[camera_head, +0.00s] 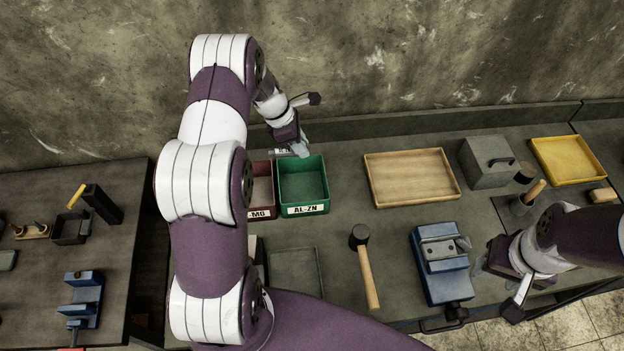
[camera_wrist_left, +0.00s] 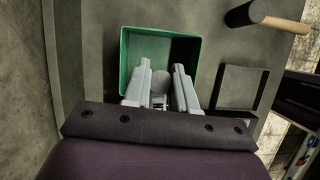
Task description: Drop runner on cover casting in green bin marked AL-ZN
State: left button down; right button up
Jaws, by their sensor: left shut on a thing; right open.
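The green bin (camera_head: 303,186) marked AL-ZN stands on the bench left of centre. It fills the upper middle of the left wrist view (camera_wrist_left: 128,60). My left gripper (camera_head: 299,150) is over the bin's back edge in the head view. In the left wrist view its fingers (camera_wrist_left: 165,82) are shut on a small grey metal piece, seemingly the runner (camera_wrist_left: 161,79), with the bin behind it. A grey casting (camera_head: 442,248) sits in the blue vise (camera_head: 428,281). My right gripper (camera_head: 480,263) is open beside the vise's right side.
A wooden tray (camera_head: 410,178), a grey box (camera_head: 487,163) and a yellow tray (camera_head: 568,160) stand to the right.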

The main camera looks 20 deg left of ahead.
pick_arm(q)
jog(key=shift+d+f, duration=0.2)
jog(key=shift+d, duration=0.1)
notch_tip(320, 180, down, 5)
jog(key=b, duration=0.5)
jog(key=shift+s+f, duration=0.1)
jog(key=c, duration=1)
grip_release()
jog(key=shift+d, duration=0.1)
jog(key=shift+c, duration=0.2)
jog(key=shift+o, duration=1)
